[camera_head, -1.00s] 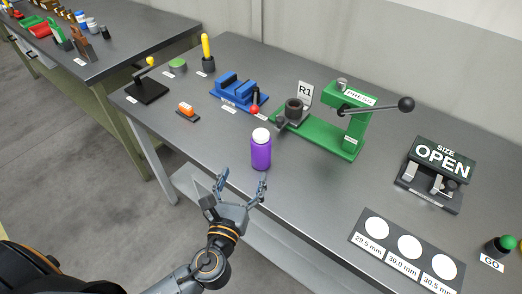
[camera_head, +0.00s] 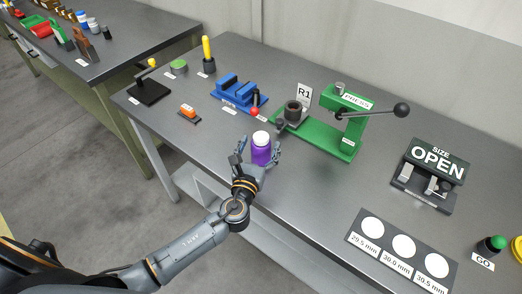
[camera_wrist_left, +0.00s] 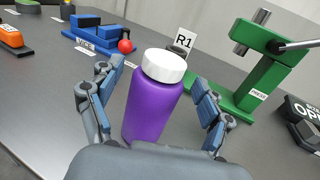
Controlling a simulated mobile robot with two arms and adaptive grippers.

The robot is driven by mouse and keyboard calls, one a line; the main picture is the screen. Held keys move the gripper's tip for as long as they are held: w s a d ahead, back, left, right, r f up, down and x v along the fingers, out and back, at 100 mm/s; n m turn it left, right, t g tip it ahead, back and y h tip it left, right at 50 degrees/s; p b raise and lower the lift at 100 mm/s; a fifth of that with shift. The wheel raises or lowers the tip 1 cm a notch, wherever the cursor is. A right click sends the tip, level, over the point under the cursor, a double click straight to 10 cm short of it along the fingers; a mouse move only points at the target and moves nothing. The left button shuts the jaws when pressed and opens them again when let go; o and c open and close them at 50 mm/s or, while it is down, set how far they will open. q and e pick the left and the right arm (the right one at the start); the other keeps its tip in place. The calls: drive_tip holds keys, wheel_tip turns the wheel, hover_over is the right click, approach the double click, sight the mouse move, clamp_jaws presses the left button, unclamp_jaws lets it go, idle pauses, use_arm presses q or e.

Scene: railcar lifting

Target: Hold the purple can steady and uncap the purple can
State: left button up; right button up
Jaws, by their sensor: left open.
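The purple can (camera_head: 261,155) stands upright near the front edge of the grey table, with its white cap (camera_head: 261,138) on top. My left gripper (camera_head: 259,148) is open, with one finger on each side of the can. In the left wrist view the can (camera_wrist_left: 152,105) and its white cap (camera_wrist_left: 164,66) stand between the spread fingers of the gripper (camera_wrist_left: 158,100). A gap shows between the can and the right finger; contact on the left side cannot be told. My right gripper is not in view.
Behind the can are a blue vise (camera_head: 236,93) with a red ball and a green press (camera_head: 340,125) with a long lever. An OPEN size block (camera_head: 430,172) and a gauge plate (camera_head: 388,262) lie to the right. Table space right of the can is clear.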

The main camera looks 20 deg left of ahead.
use_arm(q)
drive_tip(key=shift+w, duration=0.65)
drive_tip(key=shift+s, duration=0.1)
drive_tip(key=c, duration=1.4)
drive_tip(key=shift+c, duration=0.2)
